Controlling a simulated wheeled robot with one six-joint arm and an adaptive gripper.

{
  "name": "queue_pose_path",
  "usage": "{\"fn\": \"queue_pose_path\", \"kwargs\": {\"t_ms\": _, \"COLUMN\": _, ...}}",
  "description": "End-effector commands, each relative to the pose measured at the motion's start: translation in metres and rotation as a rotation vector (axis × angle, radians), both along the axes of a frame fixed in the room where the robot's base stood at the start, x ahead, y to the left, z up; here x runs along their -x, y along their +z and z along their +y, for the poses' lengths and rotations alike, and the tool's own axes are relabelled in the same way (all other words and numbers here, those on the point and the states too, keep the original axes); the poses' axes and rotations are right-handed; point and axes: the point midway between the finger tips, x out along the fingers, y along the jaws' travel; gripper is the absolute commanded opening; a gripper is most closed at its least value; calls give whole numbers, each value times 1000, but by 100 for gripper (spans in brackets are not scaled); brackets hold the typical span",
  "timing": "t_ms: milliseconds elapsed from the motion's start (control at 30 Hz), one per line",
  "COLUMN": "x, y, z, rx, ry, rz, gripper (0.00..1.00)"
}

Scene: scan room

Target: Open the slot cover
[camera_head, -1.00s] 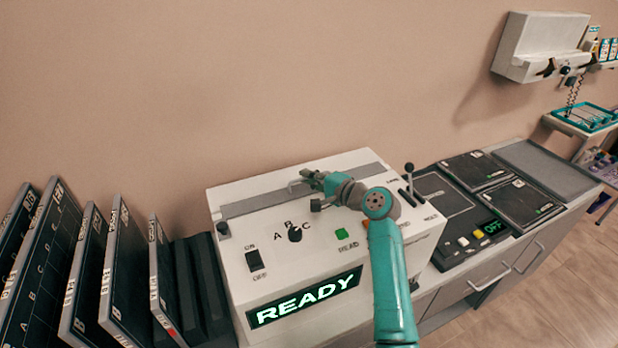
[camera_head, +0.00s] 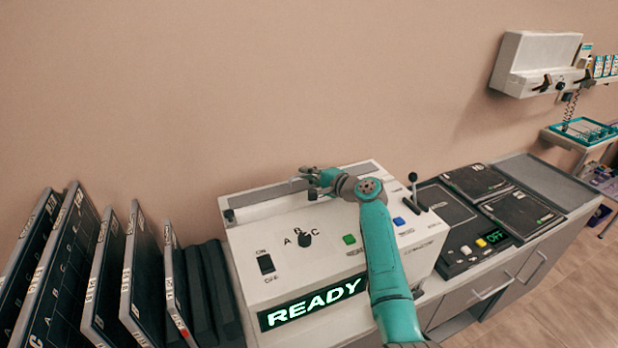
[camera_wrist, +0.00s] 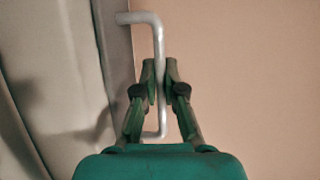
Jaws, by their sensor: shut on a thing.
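The white scanner (camera_head: 285,268) carries the slot cover (camera_head: 258,198), a long strip along the back of its top. In the head view the strip looks mostly pale, with grey along its back edge; its exact angle is hard to tell. My gripper (camera_head: 310,184) is at the strip's middle. In the wrist view my gripper (camera_wrist: 160,78) is shut on the cover's bent metal handle (camera_wrist: 157,38), one finger on each side. The handle joins a dark grey edge (camera_wrist: 114,40), with a pale surface left of it. My gripper hides part of the handle.
The scanner's screen (camera_head: 312,303) reads READY. A black lever (camera_head: 413,190) and a blue button (camera_head: 399,221) lie right of my arm. Dark cassettes (camera_head: 140,270) stand at the left. A black reader (camera_head: 488,241) and flat plates lie right.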

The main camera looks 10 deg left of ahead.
Motion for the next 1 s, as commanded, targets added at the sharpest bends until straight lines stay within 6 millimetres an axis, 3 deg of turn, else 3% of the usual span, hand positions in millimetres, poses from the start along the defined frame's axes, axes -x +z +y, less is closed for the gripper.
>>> {"fn": "queue_pose_path", "kwargs": {"t_ms": 200, "x": 0, "y": -2, "z": -1, "rx": 2, "ry": -1, "rz": 2, "gripper": 0}}
{"fn": "queue_pose_path", "kwargs": {"t_ms": 267, "x": 0, "y": -2, "z": -1, "rx": 1, "ry": -1, "rz": 2, "gripper": 18}}
{"fn": "queue_pose_path", "kwargs": {"t_ms": 300, "x": 0, "y": -2, "z": -1, "rx": 1, "ry": -1, "rz": 2, "gripper": 20}}
{"fn": "queue_pose_path", "kwargs": {"t_ms": 667, "x": 2, "y": 0, "z": -4, "rx": 1, "ry": -1, "rz": 0, "gripper": 20}}
{"fn": "queue_pose_path", "kwargs": {"t_ms": 1000, "x": 26, "y": 8, "z": -44, "rx": 0, "ry": -3, "rz": -1, "gripper": 20}}
